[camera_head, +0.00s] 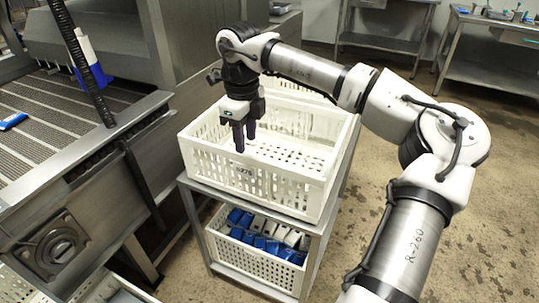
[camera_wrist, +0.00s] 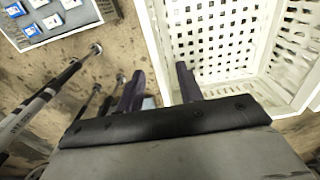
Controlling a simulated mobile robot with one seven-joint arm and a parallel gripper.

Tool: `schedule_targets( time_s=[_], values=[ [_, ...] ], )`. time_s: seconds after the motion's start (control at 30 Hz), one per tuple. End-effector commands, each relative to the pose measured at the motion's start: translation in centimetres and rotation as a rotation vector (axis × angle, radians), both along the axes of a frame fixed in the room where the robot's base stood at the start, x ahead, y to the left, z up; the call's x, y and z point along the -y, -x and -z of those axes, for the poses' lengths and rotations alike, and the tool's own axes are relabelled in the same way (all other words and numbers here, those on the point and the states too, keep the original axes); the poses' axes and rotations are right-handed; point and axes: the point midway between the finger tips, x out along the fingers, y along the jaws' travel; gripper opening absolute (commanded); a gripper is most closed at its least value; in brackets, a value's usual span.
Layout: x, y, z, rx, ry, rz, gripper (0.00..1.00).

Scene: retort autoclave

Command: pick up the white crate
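The white crate (camera_head: 260,178) is an open, slotted box on the top shelf of a metal cart. It looks empty, and its floor is visible. I cannot tell how far the tips reach below the rim.
A second white crate (camera_head: 255,268) with several blue and white packs sits on the cart's lower shelf. A metal conveyor machine (camera_head: 75,100) stands close on the left. Metal tables (camera_head: 490,55) stand at the back right. The floor right of the cart is clear.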

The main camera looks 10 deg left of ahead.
Motion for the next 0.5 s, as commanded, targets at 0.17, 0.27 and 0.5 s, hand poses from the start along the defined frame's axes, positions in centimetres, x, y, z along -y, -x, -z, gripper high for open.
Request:
schedule_targets(
  time_s=[0.17,0.27,0.5],
  values=[
    [-0.1,0.1,1.2,-0.001,-0.002,-0.001,0.36],
    [-0.1,0.1,1.8,-0.001,-0.001,-0.002,0.36],
    [-0.5,0.5,5.2,-0.003,-0.003,-0.003,0.36]
  ],
)
